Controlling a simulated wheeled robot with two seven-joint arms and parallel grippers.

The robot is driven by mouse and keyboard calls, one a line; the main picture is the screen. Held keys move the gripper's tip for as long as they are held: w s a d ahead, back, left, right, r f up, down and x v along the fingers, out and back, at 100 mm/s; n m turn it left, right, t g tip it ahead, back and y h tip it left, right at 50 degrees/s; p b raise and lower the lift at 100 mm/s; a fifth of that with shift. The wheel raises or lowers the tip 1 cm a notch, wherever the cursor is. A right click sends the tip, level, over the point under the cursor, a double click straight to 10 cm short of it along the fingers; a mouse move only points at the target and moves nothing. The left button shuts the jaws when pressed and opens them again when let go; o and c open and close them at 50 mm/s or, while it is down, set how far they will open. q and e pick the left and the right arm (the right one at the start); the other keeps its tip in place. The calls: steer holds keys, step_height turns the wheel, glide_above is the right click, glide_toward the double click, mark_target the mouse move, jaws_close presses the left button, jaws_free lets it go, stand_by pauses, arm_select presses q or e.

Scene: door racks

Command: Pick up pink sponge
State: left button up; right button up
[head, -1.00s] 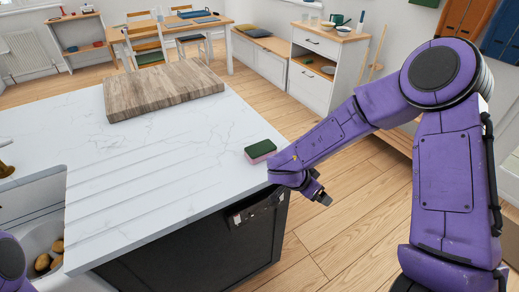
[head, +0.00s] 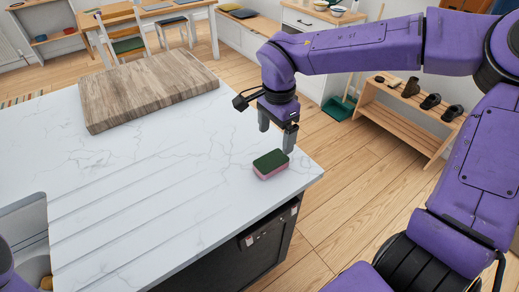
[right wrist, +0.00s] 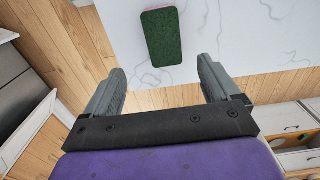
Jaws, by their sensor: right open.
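The pink sponge (head: 271,164) has a dark green top and a pink lower side. It lies flat near the right corner of the white marble countertop (head: 150,170). In the right wrist view its green top (right wrist: 159,37) shows beyond the fingertips, roughly centred between them. My right gripper (head: 277,140) is open and empty, above the counter just behind the sponge, fingers pointing down. It also shows in the right wrist view (right wrist: 160,75), its two grey fingers wide apart. It is not touching the sponge. My left gripper is not in view.
A wooden cutting board (head: 150,88) lies at the back of the counter. A sink (head: 30,235) is at the left edge. A wooden rack with shoes (head: 410,110) stands on the floor at right. The counter around the sponge is clear.

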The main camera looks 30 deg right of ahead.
glide_above(271, 160)
steer(key=f, duration=0.5)
steer(key=shift+s+d, duration=0.25)
steer(key=shift+s, duration=0.05)
steer(key=f, duration=0.3)
steer(key=f+p, duration=0.1)
steer(key=f, duration=0.1)
steer(key=shift+w+a+f, duration=0.2)
steer(key=shift+w+a, duration=0.05)
steer(key=shift+w, duration=0.1)
steer(key=c, duration=1)
